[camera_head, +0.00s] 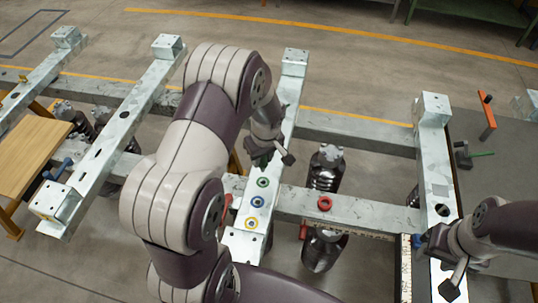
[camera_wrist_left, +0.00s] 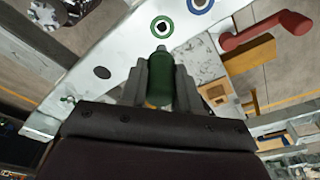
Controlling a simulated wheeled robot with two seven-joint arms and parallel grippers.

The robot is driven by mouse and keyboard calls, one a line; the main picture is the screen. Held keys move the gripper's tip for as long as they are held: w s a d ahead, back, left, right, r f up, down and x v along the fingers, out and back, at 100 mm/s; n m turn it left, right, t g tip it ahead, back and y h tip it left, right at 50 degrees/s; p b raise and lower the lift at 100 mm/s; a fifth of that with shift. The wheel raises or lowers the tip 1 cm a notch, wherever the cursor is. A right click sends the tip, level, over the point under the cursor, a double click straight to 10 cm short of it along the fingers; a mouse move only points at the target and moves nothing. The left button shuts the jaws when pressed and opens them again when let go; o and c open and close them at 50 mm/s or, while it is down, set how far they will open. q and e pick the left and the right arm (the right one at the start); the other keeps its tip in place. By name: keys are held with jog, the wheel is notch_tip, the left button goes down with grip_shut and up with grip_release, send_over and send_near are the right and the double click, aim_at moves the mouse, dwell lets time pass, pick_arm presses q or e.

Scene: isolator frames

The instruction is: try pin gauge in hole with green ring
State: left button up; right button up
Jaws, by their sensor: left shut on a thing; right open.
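My left gripper (camera_head: 268,157) is shut on a green pin gauge (camera_wrist_left: 160,82), whose narrower tip points toward the hole with the green ring (camera_wrist_left: 161,27). In the left wrist view the tip appears just short of the ring, apart from it; its height above the beam is unclear. In the head view the green ring (camera_head: 263,182) lies on the pale metal beam (camera_head: 280,122), just below my left gripper. A blue ring (camera_head: 257,202) and a yellow ring (camera_head: 251,222) follow along the same beam. My right gripper (camera_head: 437,265) is open over the right beam.
A red handle (camera_wrist_left: 270,30) stands out beside the ringed beam in the left wrist view. Dark cylinders (camera_head: 325,170) stand between the beams. A red-orange tool (camera_head: 487,115) and a green-handled tool (camera_head: 476,154) are at the right.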

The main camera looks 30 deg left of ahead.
aim_at(262, 171)
pick_arm(q)
jog(key=shift+f+b, duration=1.7)
jog(key=shift+f, duration=0.55)
jog(key=shift+r, duration=0.1)
jog(key=shift+f+b, duration=2.35)
jog(key=shift+f, duration=0.35)
jog(key=shift+r, duration=0.1)
notch_tip(262, 171, up, 8)
jog(key=p, duration=0.6)
jog(key=shift+f, duration=0.25)
